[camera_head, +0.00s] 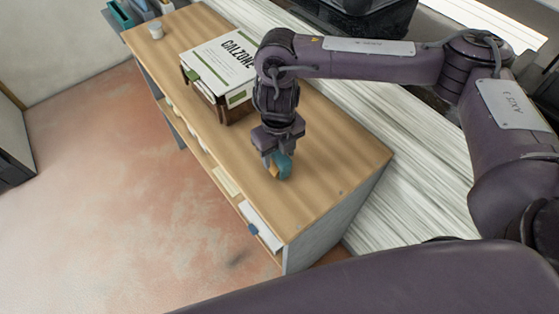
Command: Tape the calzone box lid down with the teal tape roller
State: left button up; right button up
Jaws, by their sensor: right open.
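The calzone box (217,65) stands on the wooden counter with a white lid printed "CALZONE" and green labels. My right arm covers its right part. The lid looks down over the brown box body (201,97), but I cannot tell how tightly it sits. The teal tape roller (283,166) is on the counter in front of the box, right below my right gripper (277,160). The gripper points down with its fingers open around or beside the roller; I cannot tell whether they touch it. My left gripper is not in view.
The wooden counter top (340,160) is clear to the right of the roller. A dark container (365,15) stands at the back. Shelves with items run below the counter's front edge.

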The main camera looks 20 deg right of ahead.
dwell(0.6)
grip_shut()
dwell(0.3)
jog(key=shift+r+p, duration=0.15)
jog(key=shift+p, duration=0.2)
jog(key=shift+r+p, duration=0.9)
jog(key=shift+r, duration=0.1)
jog(key=shift+r+p, duration=2.4)
jog(key=shift+p, duration=0.05)
jog(key=shift+r, duration=0.1)
